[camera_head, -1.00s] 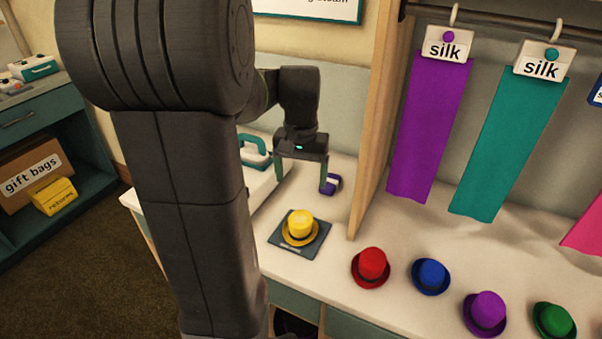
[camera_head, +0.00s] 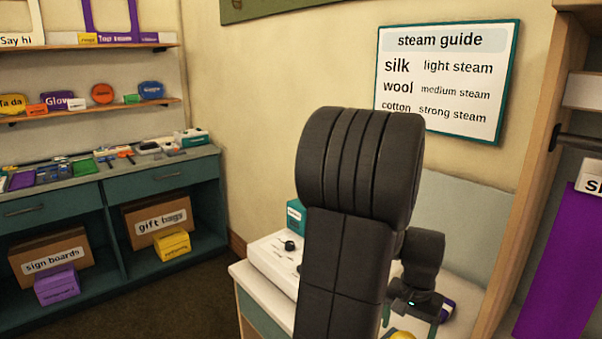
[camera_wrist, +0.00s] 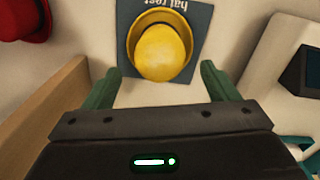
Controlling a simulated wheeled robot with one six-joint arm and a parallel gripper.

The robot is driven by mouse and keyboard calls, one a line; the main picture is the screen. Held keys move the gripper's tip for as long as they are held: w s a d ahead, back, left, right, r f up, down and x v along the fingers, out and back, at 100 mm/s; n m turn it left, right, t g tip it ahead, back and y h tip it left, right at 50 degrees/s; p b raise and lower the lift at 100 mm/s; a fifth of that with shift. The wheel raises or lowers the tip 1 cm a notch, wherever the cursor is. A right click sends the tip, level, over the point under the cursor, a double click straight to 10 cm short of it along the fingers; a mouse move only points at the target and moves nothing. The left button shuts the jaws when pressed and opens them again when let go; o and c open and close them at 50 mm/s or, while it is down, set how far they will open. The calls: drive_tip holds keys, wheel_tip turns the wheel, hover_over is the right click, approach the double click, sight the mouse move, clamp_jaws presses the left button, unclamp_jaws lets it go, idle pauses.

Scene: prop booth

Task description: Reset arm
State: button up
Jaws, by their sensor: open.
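My gripper (camera_head: 410,325) hangs over the white counter at the bottom of the head view, with its fingers apart. In the wrist view the two green fingers of my gripper (camera_wrist: 160,78) are spread and nothing is between them. A yellow hat (camera_wrist: 163,50) lies just beyond the fingertips on a dark pad labelled "hat rest" (camera_wrist: 203,20). Only the top of the yellow hat (camera_head: 402,335) shows at the bottom edge of the head view. My arm hides part of the counter.
A white case (camera_head: 272,262) stands on the counter left of my arm. A wooden partition (camera_head: 515,170) rises at right, beside a purple silk (camera_head: 562,262). A red hat (camera_wrist: 22,18) lies at the wrist view's upper left. A steam guide sign (camera_head: 447,80) hangs on the wall.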

sight(405, 338)
drive_tip(key=shift+f, duration=1.7)
drive_tip(key=shift+f, duration=0.2)
drive_tip(key=shift+f, duration=0.25)
wheel_tip(405, 338, up, 14)
wheel_tip(405, 338, down, 13)
drive_tip(key=shift+f, duration=0.1)
drive_tip(key=shift+p, duration=0.3)
wheel_tip(405, 338, up, 9)
drive_tip(key=p, duration=0.6)
